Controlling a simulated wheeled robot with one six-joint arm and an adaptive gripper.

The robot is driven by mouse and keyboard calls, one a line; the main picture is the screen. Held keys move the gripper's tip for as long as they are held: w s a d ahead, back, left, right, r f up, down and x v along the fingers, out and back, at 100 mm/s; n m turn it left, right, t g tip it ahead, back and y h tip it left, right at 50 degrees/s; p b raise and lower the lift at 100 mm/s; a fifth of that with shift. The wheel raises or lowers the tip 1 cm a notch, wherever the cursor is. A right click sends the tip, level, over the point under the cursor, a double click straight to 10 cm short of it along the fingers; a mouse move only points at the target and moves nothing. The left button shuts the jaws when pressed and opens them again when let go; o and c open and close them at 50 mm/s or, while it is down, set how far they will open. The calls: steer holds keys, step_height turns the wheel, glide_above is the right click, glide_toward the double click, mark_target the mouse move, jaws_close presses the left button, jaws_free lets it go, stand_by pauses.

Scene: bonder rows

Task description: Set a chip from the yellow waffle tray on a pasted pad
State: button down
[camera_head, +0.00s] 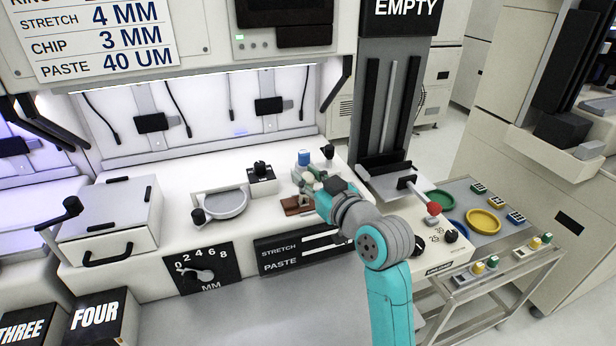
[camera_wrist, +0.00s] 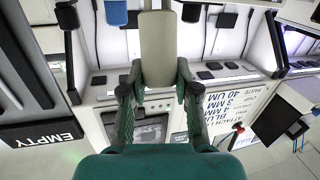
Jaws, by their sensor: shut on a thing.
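My gripper (camera_head: 311,184) is over the right part of the white bench, beside a small blue-topped item (camera_head: 304,158) and above a brown block (camera_head: 297,204). In the wrist view my gripper (camera_wrist: 157,88) is shut on a beige-grey slab (camera_wrist: 158,45), which sticks out beyond the fingers. I cannot tell what the slab is. A yellow round dish (camera_head: 483,222) lies on the cart at the right; I cannot tell whether it is the yellow waffle tray. No chip or pasted pad can be made out.
A round grey plate (camera_head: 222,203) and a black-knobbed block (camera_head: 261,178) stand left of my gripper. A red-knobbed lever (camera_head: 433,208) is to the right. A lidded box (camera_head: 108,215) stands left.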

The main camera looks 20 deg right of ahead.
stand_by(0.3)
steer(key=shift+r, duration=3.5)
